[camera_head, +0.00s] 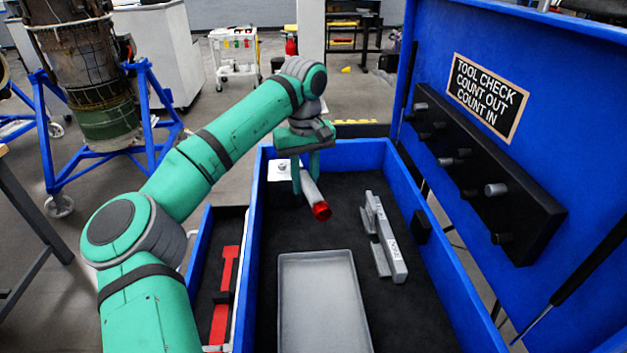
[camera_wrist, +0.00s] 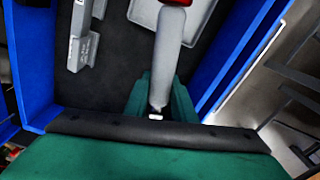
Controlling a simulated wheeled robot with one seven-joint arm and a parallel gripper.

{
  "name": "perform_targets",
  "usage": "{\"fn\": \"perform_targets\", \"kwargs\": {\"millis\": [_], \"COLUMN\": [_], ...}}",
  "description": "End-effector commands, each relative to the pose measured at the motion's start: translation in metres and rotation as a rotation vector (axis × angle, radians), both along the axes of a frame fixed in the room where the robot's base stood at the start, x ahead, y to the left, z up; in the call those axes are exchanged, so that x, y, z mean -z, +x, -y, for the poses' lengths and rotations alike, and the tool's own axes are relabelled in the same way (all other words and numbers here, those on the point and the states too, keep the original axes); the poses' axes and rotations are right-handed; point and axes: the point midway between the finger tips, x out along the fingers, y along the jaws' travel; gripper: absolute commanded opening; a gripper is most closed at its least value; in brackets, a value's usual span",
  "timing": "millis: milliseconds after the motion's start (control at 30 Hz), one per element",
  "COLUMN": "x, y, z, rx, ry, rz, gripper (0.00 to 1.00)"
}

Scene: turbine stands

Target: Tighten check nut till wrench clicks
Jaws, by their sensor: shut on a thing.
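My gripper (camera_head: 304,172) is shut on a grey tool (camera_head: 311,190) with a red end (camera_head: 321,211), which looks like the wrench. The tool slants over the blue case, red end toward the camera. In the wrist view my gripper (camera_wrist: 160,98) grips the grey shaft (camera_wrist: 168,45), with the red end at the top edge. A pale grey block (camera_head: 281,169) with a small round fitting on top, perhaps the check nut, stands in the case's far left corner beside my gripper. The tool's far end is hidden by the gripper, so I cannot tell whether it touches the nut.
The blue case (camera_head: 345,150) has a grey tray (camera_head: 322,285) and a labelled grey fixture (camera_head: 384,237) on its dark floor. A red tool (camera_head: 224,295) lies in the left side drawer. The open lid with its tool-check sign (camera_head: 487,97) rises on the right.

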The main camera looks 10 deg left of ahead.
Motion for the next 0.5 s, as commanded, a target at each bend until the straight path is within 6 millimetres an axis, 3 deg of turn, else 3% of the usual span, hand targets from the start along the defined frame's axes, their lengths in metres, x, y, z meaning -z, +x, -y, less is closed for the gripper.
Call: {"fn": "perform_targets", "kwargs": {"millis": [500], "x": [0.034], "y": [0.0], "z": [-0.002], "rx": [-0.002], "ry": [-0.002], "rz": [0.0], "gripper": [0.0]}}
